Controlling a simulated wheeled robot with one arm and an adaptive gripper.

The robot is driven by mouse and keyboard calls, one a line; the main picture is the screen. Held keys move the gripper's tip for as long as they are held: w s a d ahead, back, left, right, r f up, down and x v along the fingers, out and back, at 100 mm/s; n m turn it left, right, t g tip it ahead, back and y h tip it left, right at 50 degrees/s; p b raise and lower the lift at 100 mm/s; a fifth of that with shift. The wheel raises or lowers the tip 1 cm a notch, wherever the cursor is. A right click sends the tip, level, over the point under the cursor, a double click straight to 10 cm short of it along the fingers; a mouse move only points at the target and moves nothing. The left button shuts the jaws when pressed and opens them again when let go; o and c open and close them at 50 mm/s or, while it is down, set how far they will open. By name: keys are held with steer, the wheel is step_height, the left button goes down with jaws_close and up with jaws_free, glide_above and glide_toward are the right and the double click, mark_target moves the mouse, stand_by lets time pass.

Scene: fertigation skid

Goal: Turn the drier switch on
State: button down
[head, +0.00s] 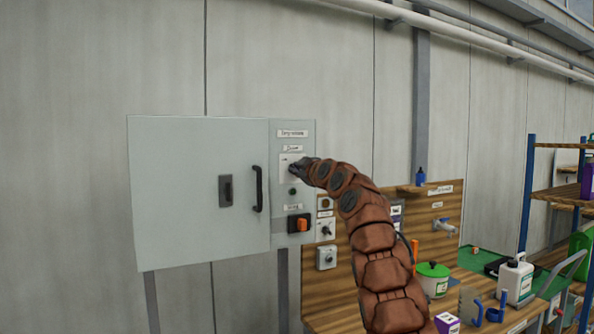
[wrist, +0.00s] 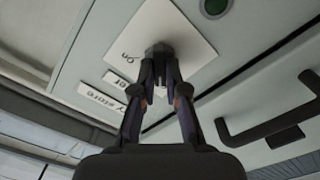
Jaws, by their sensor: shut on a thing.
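The drier switch is a small dark knob (wrist: 158,49) on a white plate (wrist: 185,30), seen in the wrist view. The plate bears the word "On" near one edge. In the head view the plate (head: 284,160) sits on the narrow right section of a grey cabinet, under a small label. My gripper (wrist: 160,80) is shut on the knob, its fingertips on either side of it. In the head view my gripper (head: 298,168) reaches the plate from the right and hides the knob. The knob's exact setting cannot be told.
A round green lamp (head: 292,191) is just below the plate. An orange rotary switch (head: 302,225) is lower down. A black door handle (head: 259,188) stands out to the left. A wooden workbench with bottles and a green-lidded pot (head: 432,280) is at the right.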

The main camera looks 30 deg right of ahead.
steer(key=shift+f+m+b, duration=0.15)
steer(key=shift+m+b, duration=0.15)
steer(key=shift+m, duration=0.2)
steer(key=shift+m+b, duration=0.6)
steer(key=shift+m, duration=2.1)
steer(key=m, duration=0.2)
steer(key=shift+d+r+m, duration=0.15)
steer(key=shift+r+m, duration=0.05)
steer(key=shift+m, duration=0.2)
steer(key=shift+d+m+p, duration=0.2)
steer(key=shift+m+p, duration=1.7)
steer(key=shift+m, duration=2.5)
steer(key=shift+s, duration=0.1)
